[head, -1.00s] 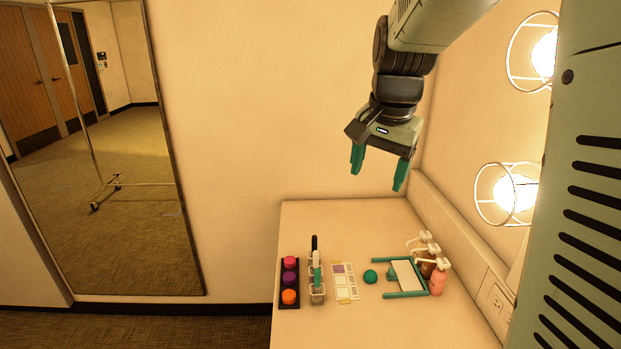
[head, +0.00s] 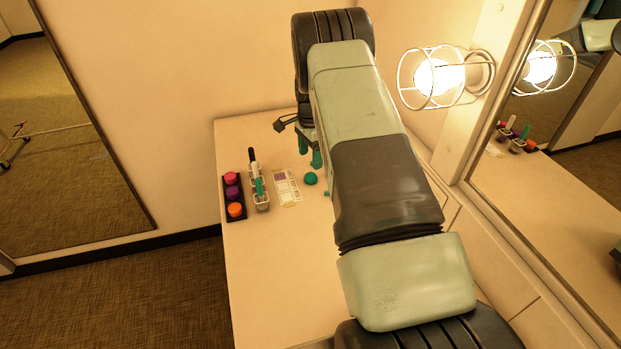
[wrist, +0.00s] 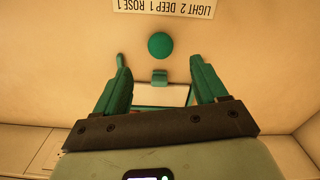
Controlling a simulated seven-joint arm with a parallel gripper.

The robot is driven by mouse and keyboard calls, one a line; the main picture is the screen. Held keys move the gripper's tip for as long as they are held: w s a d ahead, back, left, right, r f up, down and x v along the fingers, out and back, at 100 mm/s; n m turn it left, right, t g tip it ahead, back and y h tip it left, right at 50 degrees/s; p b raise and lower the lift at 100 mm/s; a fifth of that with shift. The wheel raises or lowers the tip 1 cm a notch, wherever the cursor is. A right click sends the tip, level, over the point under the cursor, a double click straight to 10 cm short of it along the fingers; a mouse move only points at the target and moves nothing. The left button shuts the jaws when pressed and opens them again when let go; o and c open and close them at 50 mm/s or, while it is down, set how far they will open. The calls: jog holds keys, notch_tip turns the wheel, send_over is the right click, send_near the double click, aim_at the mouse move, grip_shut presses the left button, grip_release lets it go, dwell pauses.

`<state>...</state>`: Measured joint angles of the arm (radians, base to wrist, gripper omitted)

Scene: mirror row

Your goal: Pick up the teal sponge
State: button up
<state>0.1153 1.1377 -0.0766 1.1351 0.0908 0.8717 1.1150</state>
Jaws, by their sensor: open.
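The teal sponge (head: 311,178), a small round ball, sits on the counter to the right of a printed card. In the wrist view the sponge (wrist: 160,46) lies just beyond my fingertips, roughly centred between them. My gripper (wrist: 158,66) is open and empty, with teal fingers either side of the view. In the head view my gripper (head: 310,152) shows partly, behind the sponge, with my arm covering much of it. I cannot tell its exact height above the counter.
A small teal block (wrist: 160,76) and part of a teal-edged tray show between my fingers. The card (head: 288,187), a holder with brushes (head: 260,190) and a black tray with pink, purple and orange balls (head: 226,206) stand left. The front counter (head: 270,280) is clear.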

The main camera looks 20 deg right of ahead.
aim_at(310, 175)
notch_tip(310, 175, down, 8)
jog(key=shift+a+r, duration=0.1)
dwell(0.4)
jog(key=c, duration=1.1)
